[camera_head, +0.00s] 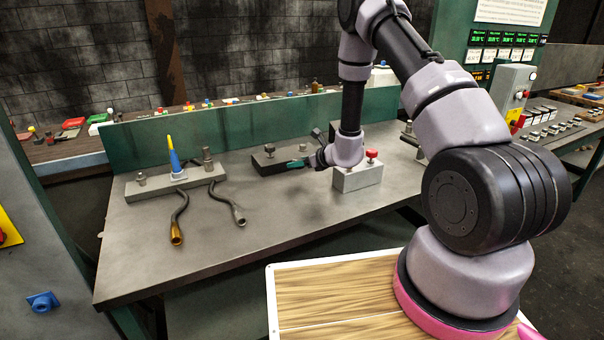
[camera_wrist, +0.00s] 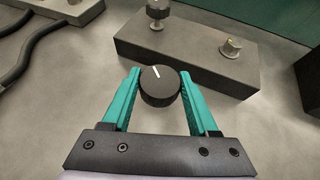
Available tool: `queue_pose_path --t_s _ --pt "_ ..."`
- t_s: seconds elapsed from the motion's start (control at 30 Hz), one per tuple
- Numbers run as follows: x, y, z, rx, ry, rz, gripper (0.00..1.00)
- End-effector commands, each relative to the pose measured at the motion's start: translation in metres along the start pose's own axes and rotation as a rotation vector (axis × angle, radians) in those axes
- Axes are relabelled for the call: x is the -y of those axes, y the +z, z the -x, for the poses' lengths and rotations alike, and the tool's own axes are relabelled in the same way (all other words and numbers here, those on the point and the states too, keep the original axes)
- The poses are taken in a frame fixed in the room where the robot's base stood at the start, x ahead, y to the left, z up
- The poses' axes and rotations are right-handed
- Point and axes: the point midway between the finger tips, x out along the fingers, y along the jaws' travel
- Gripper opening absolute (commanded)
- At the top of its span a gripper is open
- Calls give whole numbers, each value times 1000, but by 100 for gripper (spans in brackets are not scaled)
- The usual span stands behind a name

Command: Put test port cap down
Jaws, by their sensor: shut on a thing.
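My gripper (camera_wrist: 160,80) has teal fingers on both sides of a round black cap with a white line (camera_wrist: 159,88), apparently the test port cap, and is shut on it. The cap is in front of a dark grey block (camera_wrist: 185,52) and apart from it in the picture; its height above the bench cannot be told. In the head view my gripper (camera_head: 294,164) is at the right part of the dark block (camera_head: 264,163); the cap cannot be made out there.
A light grey block (camera_head: 357,178) with a red knob stands to the right. Two hoses (camera_head: 177,222) lie left. The grey bench (camera_head: 265,225) is clear in front.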

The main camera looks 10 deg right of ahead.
Motion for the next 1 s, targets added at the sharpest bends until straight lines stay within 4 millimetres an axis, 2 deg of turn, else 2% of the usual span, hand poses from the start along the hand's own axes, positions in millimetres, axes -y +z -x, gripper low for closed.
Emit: queue_pose_path --t_s 0.3,1.0 --pt "0 -36 -18 -1 0 -1 3" --pt "0 -47 -24 0 -1 0 3"
